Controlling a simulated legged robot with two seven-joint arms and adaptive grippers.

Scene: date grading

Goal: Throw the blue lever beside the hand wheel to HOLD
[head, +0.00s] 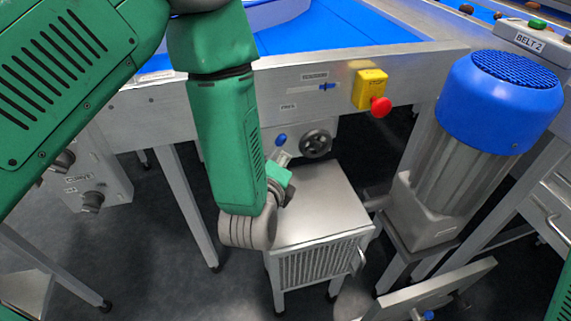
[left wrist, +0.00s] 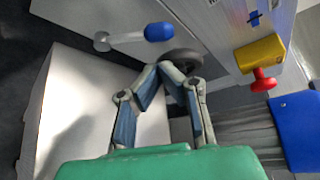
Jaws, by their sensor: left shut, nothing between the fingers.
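The blue lever (head: 281,139) is on the front panel, just left of the dark hand wheel (head: 316,143). In the left wrist view the lever's blue knob (left wrist: 158,32) is on a metal arm that points right from its pivot, and the hand wheel (left wrist: 185,59) is partly hidden behind the fingers. My left gripper (head: 284,160) is below the lever in the head view. In the left wrist view its fingertips (left wrist: 165,68) meet with nothing between them, apart from the knob. No HOLD mark is readable. My right gripper is not in view.
A yellow box with a red stop button (head: 371,91) and a small blue slider (head: 327,86) are above the wheel. A metal cabinet (head: 318,205) stands below my left gripper. A big blue-capped motor (head: 500,95) stands to the right.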

